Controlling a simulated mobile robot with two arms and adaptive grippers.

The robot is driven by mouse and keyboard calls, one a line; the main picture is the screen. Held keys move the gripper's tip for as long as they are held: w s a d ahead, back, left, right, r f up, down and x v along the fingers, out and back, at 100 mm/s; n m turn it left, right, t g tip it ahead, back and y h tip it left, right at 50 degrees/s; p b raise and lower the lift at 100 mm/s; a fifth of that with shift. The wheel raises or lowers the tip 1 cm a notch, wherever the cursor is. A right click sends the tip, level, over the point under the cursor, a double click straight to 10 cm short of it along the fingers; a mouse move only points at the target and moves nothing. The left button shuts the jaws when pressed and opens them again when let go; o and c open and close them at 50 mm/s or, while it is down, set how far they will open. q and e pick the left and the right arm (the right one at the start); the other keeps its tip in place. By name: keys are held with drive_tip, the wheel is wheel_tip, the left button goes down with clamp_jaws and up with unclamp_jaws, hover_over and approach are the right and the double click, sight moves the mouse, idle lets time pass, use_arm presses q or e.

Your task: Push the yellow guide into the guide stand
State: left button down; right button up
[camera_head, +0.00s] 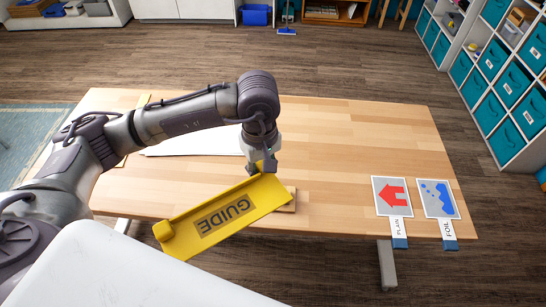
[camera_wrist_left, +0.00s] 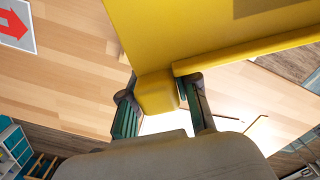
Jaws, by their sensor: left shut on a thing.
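The yellow guide (camera_head: 228,212) is a long plate with the word GUIDE on a grey label, and a yellow knob at its lower left end. My left gripper (camera_head: 262,168) is shut on a small yellow block on the guide's far edge. The left wrist view shows this block (camera_wrist_left: 157,93) between the two fingers, with the yellow plate (camera_wrist_left: 190,30) beyond. The guide is tilted in the picture and overhangs the table's front edge. A light wooden piece (camera_head: 291,200), perhaps the guide stand, shows partly behind the guide's right end; the rest is hidden. My right gripper is not in view.
The wooden table (camera_head: 340,140) is clear at the back and middle right. A red-arrow card marked PLAIN (camera_head: 392,197) and a blue card marked FOIL (camera_head: 437,199) lie at the right front. A white sheet (camera_head: 195,143) lies behind my left arm. Shelves (camera_head: 503,85) stand right.

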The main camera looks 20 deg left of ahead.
use_arm(q)
drive_tip(key=w+d+f+n+p, duration=0.1)
drive_tip(key=w+f+n+p, duration=0.2)
drive_tip(key=n, duration=1.1)
drive_tip(key=w+d+f+n+p, duration=0.1)
drive_tip(key=w+f+n, duration=0.3)
drive_tip(key=n, duration=1)
wheel_tip(320, 180, down, 2)
drive_tip(key=shift+w+d+f+n+p, duration=0.1)
drive_tip(key=shift+w+d+n+p, duration=0.25)
drive_tip(key=shift+p, duration=0.55)
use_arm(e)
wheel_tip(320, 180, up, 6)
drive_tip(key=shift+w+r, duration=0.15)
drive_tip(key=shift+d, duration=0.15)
use_arm(q)
drive_tip(key=shift+w+f+b, duration=0.1)
drive_tip(key=shift+f+b, duration=2.65)
drive_tip(key=shift+f, duration=0.3)
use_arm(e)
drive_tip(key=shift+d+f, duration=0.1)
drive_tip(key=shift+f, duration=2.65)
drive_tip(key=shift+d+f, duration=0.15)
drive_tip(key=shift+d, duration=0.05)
